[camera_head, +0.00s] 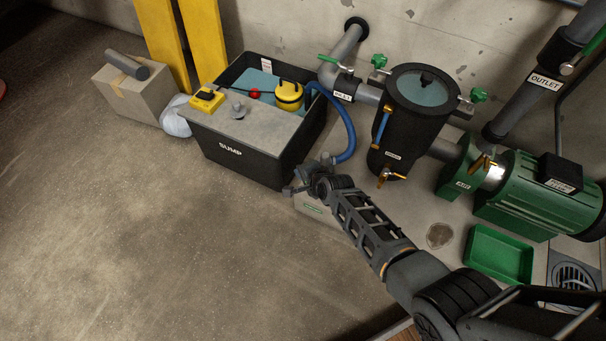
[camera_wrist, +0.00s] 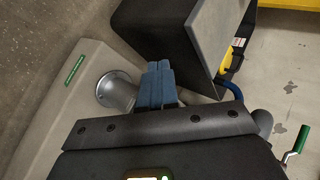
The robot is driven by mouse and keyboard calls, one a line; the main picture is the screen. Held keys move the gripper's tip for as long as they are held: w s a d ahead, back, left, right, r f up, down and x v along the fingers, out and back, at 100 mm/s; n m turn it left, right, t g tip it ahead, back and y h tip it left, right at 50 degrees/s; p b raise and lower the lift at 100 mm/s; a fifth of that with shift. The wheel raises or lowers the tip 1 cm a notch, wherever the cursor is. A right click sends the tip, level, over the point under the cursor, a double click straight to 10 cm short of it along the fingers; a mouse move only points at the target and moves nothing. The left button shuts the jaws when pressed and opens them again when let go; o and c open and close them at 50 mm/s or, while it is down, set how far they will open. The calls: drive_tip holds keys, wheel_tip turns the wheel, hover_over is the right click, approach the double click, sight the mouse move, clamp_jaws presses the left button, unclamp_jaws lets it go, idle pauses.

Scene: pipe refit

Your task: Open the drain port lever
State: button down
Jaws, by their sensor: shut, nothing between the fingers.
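My gripper (camera_head: 300,187) is low beside the front right corner of the sump bin, above the grey plinth's left end. In the wrist view its blue fingers (camera_wrist: 161,84) are shut and empty, beside a metal flared fitting (camera_wrist: 117,92) on the plinth. I cannot tell whether they touch it. A brass valve with an orange lever (camera_head: 385,177) sits at the bottom of the black strainer (camera_head: 410,120), well right of my gripper. Another small brass valve (camera_head: 483,161) is on the green pump. No readable label shows which is the drain port lever.
The black sump bin (camera_head: 228,152) has a grey lid, yellow devices and a blue hose (camera_head: 345,125). The plinth (camera_wrist: 50,115) carries a green label. A green tray (camera_head: 499,255) lies before the pump (camera_head: 540,195). The floor at left is open.

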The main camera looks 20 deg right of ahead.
drive_tip(key=shift+d, duration=0.1)
idle(0.3)
drive_tip(key=shift+s+d, duration=0.4)
drive_tip(key=shift+d, duration=0.4)
